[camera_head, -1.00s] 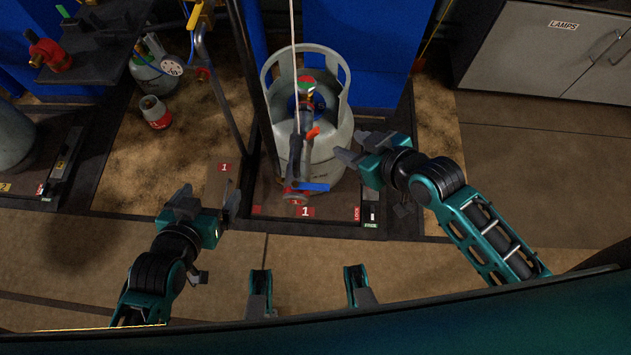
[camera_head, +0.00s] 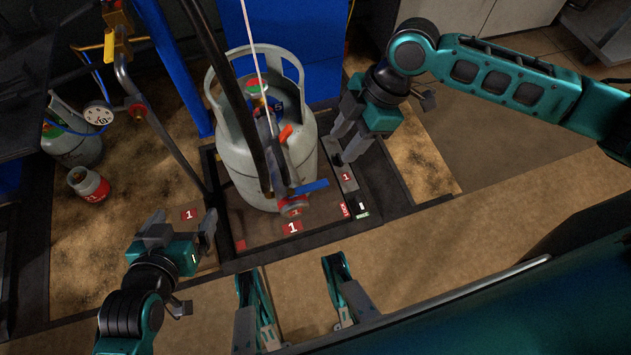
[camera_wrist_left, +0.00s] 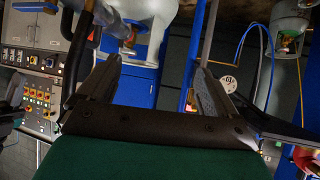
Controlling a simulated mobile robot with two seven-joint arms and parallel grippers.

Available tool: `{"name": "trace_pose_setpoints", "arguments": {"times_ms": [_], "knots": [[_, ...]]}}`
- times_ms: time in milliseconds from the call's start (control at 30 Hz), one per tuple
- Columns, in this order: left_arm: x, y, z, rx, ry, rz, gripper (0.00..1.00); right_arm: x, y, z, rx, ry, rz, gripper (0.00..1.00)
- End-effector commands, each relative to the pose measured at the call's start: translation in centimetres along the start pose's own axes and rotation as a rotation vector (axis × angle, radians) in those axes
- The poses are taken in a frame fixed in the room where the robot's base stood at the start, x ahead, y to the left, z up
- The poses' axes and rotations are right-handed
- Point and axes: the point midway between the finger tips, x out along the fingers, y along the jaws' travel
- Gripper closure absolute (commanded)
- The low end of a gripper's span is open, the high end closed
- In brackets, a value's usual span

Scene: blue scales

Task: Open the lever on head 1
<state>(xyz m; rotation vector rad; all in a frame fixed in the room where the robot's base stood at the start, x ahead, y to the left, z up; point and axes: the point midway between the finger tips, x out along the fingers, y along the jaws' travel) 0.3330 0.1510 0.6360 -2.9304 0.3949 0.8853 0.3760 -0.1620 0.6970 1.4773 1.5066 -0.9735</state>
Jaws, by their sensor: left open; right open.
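Head 1 (camera_head: 270,165) is a dark filling head at the grey gas cylinder (camera_head: 236,165) in the head view, with a red disc (camera_head: 293,207) at its lower end. An orange-red lever (camera_head: 286,132) and a blue bar (camera_head: 309,187) stick out from it; I cannot tell whether the lever is open. My left gripper (camera_head: 182,228) is open and empty, left of and apart from the head. My right gripper (camera_head: 339,143) is open, right of the cylinder and apart from the head. In the left wrist view, part of the cylinder (camera_wrist_left: 150,14) shows beyond the open left fingers (camera_wrist_left: 157,68).
The cylinder stands on a dark scale marked 1 (camera_head: 253,240). A dark slanted bar (camera_head: 232,95) passes in front of it. A small red-grey cylinder (camera_head: 89,184) stands at the left. The brown floor (camera_head: 460,215) at right is clear.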

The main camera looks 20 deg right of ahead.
Motion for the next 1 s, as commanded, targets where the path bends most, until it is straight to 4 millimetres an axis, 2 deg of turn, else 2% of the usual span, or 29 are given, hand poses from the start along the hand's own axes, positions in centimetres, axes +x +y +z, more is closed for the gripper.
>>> {"name": "trace_pose_setpoints", "arguments": {"times_ms": [133,233,500,700,833,1000], "knots": [[0.2,0.1,0.2,-0.001,0.004,0.003,0.08,0.5,-0.1,0.4,-0.008,-0.009,-0.014,0.55],[0.5,0.1,0.6,-0.003,0.004,0.003,0.08,1.8,-0.2,0.3,-0.009,-0.007,-0.015,0.55],[1.5,0.5,2.6,-0.016,-0.008,0.008,0.08,7.5,-0.2,0.4,-0.007,-0.006,-0.014,0.55],[1.9,0.9,3.0,-0.023,-0.014,0.018,0.08,11.0,-0.2,0.4,-0.007,-0.007,-0.011,0.55],[2.0,1.0,2.7,-0.023,-0.009,0.022,0.08,12.2,-0.2,0.4,-0.007,-0.007,-0.011,0.55],[2.1,1.1,2.5,-0.021,-0.007,0.024,0.08,12.8,-0.2,0.4,-0.007,-0.008,-0.01,0.55]]}}
